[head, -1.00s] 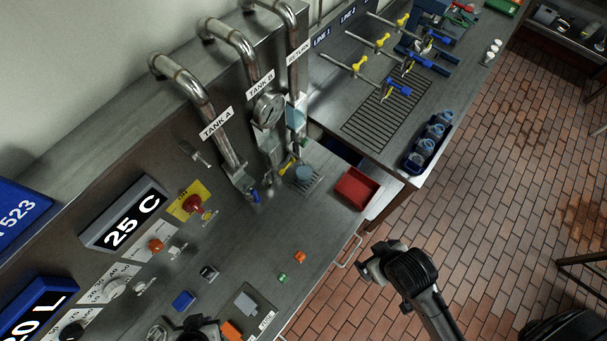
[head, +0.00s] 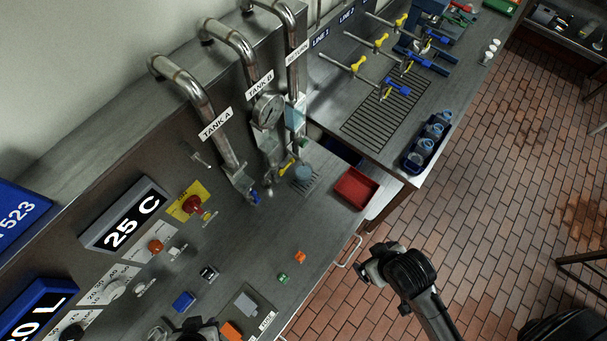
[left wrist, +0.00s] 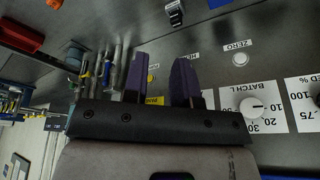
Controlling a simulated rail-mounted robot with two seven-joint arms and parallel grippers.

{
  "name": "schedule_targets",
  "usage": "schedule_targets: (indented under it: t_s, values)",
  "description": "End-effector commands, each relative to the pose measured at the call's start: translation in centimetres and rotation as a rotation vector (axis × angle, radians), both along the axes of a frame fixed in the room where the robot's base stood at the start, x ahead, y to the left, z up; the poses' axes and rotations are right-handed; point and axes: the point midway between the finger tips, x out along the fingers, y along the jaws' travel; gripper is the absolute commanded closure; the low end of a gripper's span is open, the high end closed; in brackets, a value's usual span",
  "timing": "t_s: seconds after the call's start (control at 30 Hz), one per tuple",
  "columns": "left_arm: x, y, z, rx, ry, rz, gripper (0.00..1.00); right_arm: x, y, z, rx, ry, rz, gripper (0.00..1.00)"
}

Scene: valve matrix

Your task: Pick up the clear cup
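The clear cup (head: 303,173), bluish and see-through, stands upright on a small drain grate below the TANK B and RETURN pipes. A small bluish round shape beside the pipes in the left wrist view looks like the same cup (left wrist: 74,55). My left gripper (head: 190,325) is at the bottom edge of the head view, over the counter and well apart from the cup. In the left wrist view its purple fingers (left wrist: 161,65) are spread with nothing between them.
A red tray (head: 356,188) stands right of the cup. Pipes and the pressure gauge (head: 268,111) rise behind it. Small blocks, including a blue one (head: 184,301) and an orange one (head: 300,257), lie on the counter. A blue crate (head: 413,160) holds several other clear vessels.

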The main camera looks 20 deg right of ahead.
Motion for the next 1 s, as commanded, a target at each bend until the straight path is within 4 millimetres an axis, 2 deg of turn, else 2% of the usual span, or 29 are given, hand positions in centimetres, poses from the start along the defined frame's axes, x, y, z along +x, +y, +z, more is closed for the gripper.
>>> schedule_targets:
  t_s: [0.07,0.73,1.0]
  values:
    - [-0.01,-0.11,0.0,-0.004,0.001,0.003,0.67,-0.01,-0.08,0.0,-0.003,0.001,0.002,0.06]
    - [-0.02,0.03,-0.01,0.002,0.001,-0.002,0.02,0.0,-0.17,-0.01,-0.005,0.0,0.004,0.06]
    - [-0.03,0.17,-0.01,0.006,0.0,-0.004,0.02,0.01,0.0,-0.01,0.0,0.0,-0.001,0.06]
